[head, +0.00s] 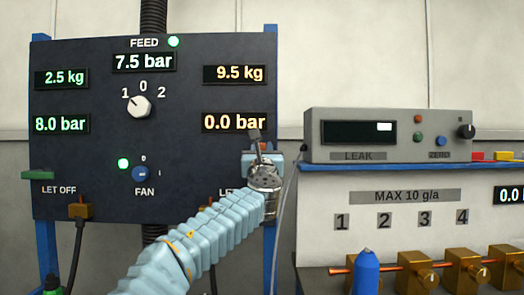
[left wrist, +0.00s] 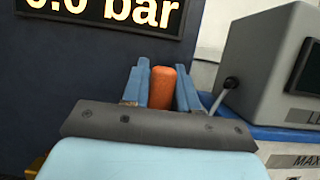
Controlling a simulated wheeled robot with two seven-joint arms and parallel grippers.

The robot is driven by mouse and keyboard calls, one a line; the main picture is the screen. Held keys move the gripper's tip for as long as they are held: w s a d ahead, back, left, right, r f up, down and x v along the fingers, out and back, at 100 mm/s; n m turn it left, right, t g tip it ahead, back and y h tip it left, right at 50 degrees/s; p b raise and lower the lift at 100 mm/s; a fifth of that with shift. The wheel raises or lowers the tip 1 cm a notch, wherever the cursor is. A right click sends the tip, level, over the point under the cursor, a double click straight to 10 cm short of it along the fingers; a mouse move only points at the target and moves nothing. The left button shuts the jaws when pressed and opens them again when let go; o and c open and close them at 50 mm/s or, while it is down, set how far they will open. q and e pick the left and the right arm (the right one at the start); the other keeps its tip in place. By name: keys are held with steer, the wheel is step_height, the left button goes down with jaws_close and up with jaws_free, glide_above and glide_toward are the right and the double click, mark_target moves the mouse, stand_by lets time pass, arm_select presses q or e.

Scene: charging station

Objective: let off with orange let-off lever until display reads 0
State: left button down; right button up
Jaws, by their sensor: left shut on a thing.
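The orange let-off lever (left wrist: 162,92) shows in the left wrist view between the blue fingers of my left gripper (left wrist: 161,88), which is shut on it. In the head view my left gripper (head: 262,158) is at the right side of the dark panel, and my wrist hides the lever there. The orange display (head: 235,122) just above reads 0.0 bar. Its lower part shows in the left wrist view (left wrist: 100,12), cut off by the picture's top edge. My right gripper is not in view.
The dark panel (head: 100,150) also holds a green let-off lever (head: 66,174), a white selector knob (head: 139,106) and a blue fan knob (head: 140,173). A grey leak box (head: 390,155) stands close at right. Brass fittings (head: 416,275) and a blue pointed object (head: 366,270) are at lower right.

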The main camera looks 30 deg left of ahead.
mark_target(231, 170)
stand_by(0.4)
arm_select(q)
steer(key=a+n+g+y+b, duration=0.1)
steer(key=n, duration=0.3)
steer(key=s+a+f+n+g+y+b, duration=0.1)
steer(key=n+g, duration=0.1)
steer(key=n, duration=0.2)
steer(key=s+a+f+n+g+y+b, duration=0.1)
steer(key=a+n+g+y, duration=0.1)
steer(key=n, duration=0.2)
steer(key=shift+s, duration=0.25)
steer(key=n, duration=0.2)
steer(key=a+f+n+g, duration=0.1)
steer(key=s+f+n+g, duration=0.1)
steer(key=n, duration=0.1)
steer(key=shift+a+f+n, duration=0.15)
steer(key=shift+a+n, duration=0.1)
steer(key=shift+n, duration=0.05)
steer(key=f+n, duration=0.1)
steer(key=n+g, duration=0.1)
steer(key=n, duration=0.1)
steer(key=shift+s+a+f+b, duration=0.1)
steer(key=shift+a+f+b, duration=0.15)
steer(key=shift+f+b, duration=0.15)
steer(key=shift+f+n+g+h, duration=0.4)
steer(key=shift+f+n+h, duration=0.15)
steer(key=shift+n, duration=0.45)
steer(key=shift+f, duration=0.1)
steer(key=c, duration=1)
jaws_free()
